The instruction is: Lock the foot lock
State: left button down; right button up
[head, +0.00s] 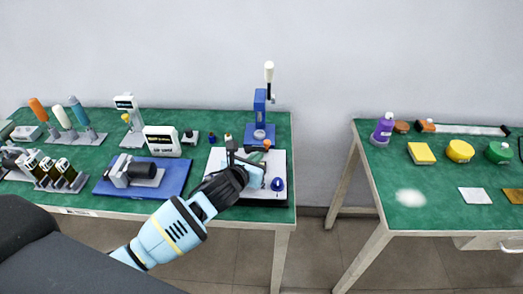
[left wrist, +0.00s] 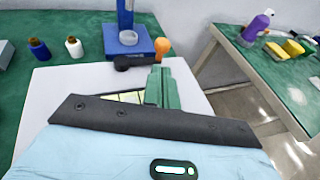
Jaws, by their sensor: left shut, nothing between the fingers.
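A white board (head: 216,160) lies at the right end of the left green table; it also shows in the left wrist view (left wrist: 40,95). At its far edge is a small black lever (left wrist: 128,62) beside an orange knob (left wrist: 162,46); the knob also shows in the head view (head: 266,144). I cannot tell for certain which part is the foot lock. My left gripper (head: 258,156) is over the board, its fingers pointing at the knob. In the left wrist view its green fingers (left wrist: 161,72) are shut and empty, just short of lever and knob; contact is unclear. My right gripper is not in view.
A blue stand (head: 260,115) with a white-topped handle rises behind the board. A blue disc (head: 277,184) lies on the board's right. Small bottles (left wrist: 38,48) stand to the left. A blue tray (head: 173,178) holds a grey device. A floor gap separates the right table (head: 440,200).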

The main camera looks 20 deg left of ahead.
aim_at(266, 146)
pick_arm(q)
jog(key=shift+w+d+r, duration=0.1)
jog(key=shift+w+d, duration=0.05)
jog(key=shift+w, duration=1.5)
jog(key=shift+w, duration=0.15)
